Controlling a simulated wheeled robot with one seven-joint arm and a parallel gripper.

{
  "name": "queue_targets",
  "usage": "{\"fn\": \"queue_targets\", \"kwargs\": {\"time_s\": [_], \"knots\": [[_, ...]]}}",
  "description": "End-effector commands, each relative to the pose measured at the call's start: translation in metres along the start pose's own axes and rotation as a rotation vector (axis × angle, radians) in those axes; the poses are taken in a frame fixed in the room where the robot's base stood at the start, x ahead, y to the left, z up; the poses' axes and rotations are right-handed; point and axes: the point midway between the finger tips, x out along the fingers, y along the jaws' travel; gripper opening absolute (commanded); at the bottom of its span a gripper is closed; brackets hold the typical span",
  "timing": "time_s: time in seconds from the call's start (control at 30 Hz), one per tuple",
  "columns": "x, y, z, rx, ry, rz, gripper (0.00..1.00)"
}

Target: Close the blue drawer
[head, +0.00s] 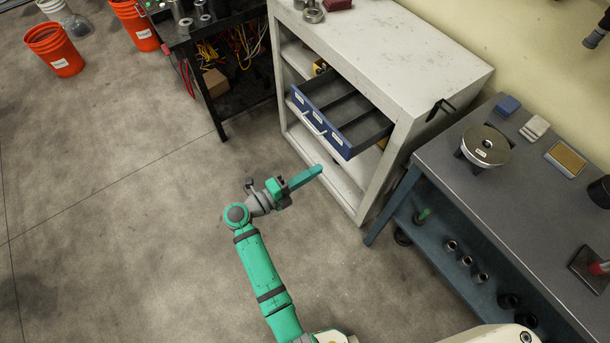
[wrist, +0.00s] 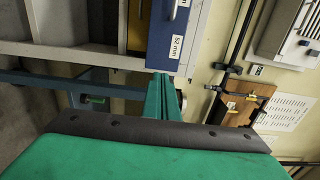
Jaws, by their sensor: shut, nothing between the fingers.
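The blue drawer (head: 338,139) is pulled out of the pale cabinet (head: 436,70), showing its grey divided inside and labels and a light handle on its front. In the wrist view its blue front (wrist: 168,50) shows in part, with a "52 mm" label. My gripper (head: 318,170) is shut and empty, its teal fingers pointing toward the cabinet, just below the drawer front in the head view. In the wrist view the fingertips (wrist: 160,78) appear close to the lower end of the drawer front. I cannot tell whether they touch it.
A dark workbench (head: 510,165) with a round metal device (head: 485,146) stands at the right. A black bench with cables (head: 240,45) stands left of the cabinet. Orange buckets (head: 53,48) stand at the far left. The floor (head: 130,210) left of my arm is clear.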

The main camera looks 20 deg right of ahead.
Motion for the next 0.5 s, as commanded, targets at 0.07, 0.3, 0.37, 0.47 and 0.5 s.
{"fn": "queue_targets", "kwargs": {"time_s": [0.07, 0.3, 0.37, 0.47, 0.5], "knots": [[0.017, 0.0, -0.001, 0.0, 0.004, -0.001, 0.0], [0.058, -0.001, -0.001, 0.0, 0.002, -0.001, 0.0], [0.067, 0.0, -0.001, 0.0, 0.002, -0.001, 0.0], [0.077, -0.001, 0.0, 0.0, 0.001, -0.001, 0.0], [0.081, -0.001, 0.0, 0.0, 0.001, -0.001, 0.0]]}}
